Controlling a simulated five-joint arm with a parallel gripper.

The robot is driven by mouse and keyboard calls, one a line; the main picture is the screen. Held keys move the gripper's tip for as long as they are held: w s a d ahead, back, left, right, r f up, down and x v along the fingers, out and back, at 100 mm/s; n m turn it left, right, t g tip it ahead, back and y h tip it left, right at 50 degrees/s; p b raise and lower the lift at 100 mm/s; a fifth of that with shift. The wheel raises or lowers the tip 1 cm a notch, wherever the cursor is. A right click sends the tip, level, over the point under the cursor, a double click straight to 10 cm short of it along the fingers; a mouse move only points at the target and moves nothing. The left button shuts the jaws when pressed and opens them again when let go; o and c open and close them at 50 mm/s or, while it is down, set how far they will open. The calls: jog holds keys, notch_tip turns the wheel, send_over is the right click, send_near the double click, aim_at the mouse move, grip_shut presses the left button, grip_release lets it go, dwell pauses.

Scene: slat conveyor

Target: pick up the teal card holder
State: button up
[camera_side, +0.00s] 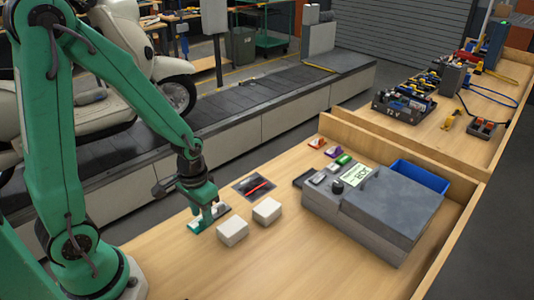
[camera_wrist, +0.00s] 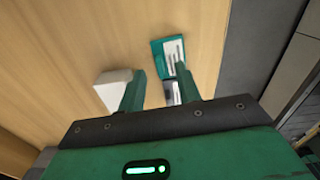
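The teal card holder (camera_side: 194,227) lies flat on the wooden table, with pale card parts showing beside its teal edge. In the wrist view the card holder (camera_wrist: 157,48) lies ahead of and partly between my fingers, and the right finger covers part of it. My gripper (camera_side: 206,217) points down over the card holder in the side view and hides its middle. In the wrist view my gripper (camera_wrist: 160,72) has its two fingers apart, with a gap between them. I cannot tell whether a finger touches the holder.
Two white blocks (camera_side: 233,232) (camera_side: 267,210) stand close to the right of the holder; one block (camera_wrist: 113,88) shows beside my left finger. A dark tray with a red pen (camera_side: 257,187) lies behind. A grey machine (camera_side: 390,215) stands right. The front table is clear.

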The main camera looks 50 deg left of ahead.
aim_at(197, 226)
jog(key=shift+f, duration=1.1)
grip_shut()
